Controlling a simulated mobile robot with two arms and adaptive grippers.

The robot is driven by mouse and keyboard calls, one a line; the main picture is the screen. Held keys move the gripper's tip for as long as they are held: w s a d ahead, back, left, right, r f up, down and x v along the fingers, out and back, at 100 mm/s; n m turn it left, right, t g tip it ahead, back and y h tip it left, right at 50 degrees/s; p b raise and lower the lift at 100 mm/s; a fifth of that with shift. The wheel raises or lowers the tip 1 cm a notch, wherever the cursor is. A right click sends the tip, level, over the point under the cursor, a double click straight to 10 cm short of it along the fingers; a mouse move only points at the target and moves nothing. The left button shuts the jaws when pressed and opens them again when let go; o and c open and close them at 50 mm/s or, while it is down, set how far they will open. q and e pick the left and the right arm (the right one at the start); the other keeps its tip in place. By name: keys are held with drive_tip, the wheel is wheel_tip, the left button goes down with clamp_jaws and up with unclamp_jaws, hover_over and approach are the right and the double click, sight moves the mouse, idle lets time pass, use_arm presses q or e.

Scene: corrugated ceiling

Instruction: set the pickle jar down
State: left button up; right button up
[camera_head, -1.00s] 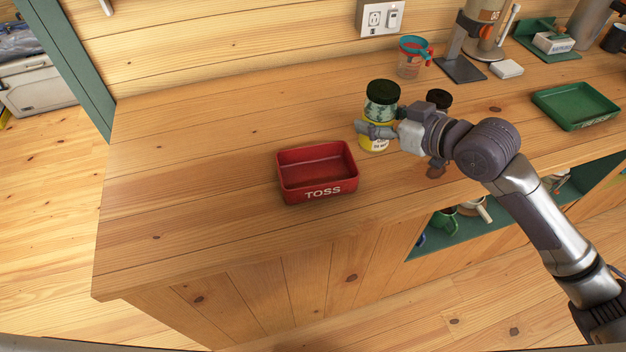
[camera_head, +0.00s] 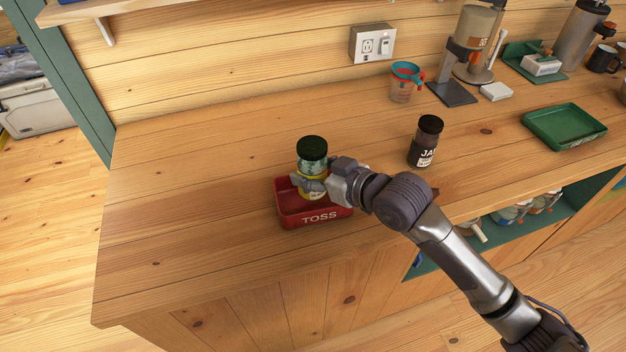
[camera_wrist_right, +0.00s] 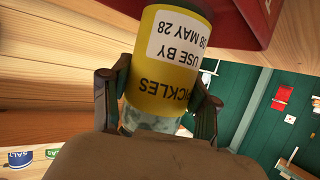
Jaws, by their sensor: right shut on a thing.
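The pickle jar (camera_head: 312,164) has a dark lid, green contents and a yellow label. My right gripper (camera_head: 318,184) is shut around its yellow-labelled middle. The jar is upright at the red TOSS tray (camera_head: 290,216), over or inside it; whether its base touches the tray floor is hidden. In the right wrist view the jar (camera_wrist_right: 168,62) fills the middle, its label reading PICKLES and USE BY, between both fingers of the gripper (camera_wrist_right: 160,95). The tray's red wall (camera_wrist_right: 238,22) shows behind it. My left gripper is not in view.
A dark JAM jar (camera_head: 424,142) stands to the right on the counter. A measuring cup (camera_head: 404,84), a coffee grinder (camera_head: 472,50) and a green tray (camera_head: 562,130) stand farther back and right. The counter (camera_head: 190,190) left of the red tray is clear.

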drive_tip(key=shift+f, duration=1.85)
drive_tip(key=o, duration=1.6)
drive_tip(key=shift+f, duration=0.2)
drive_tip(key=shift+d+r, duration=0.15)
drive_tip(key=shift+b+v, duration=0.5)
drive_tip(key=shift+v, duration=5.45)
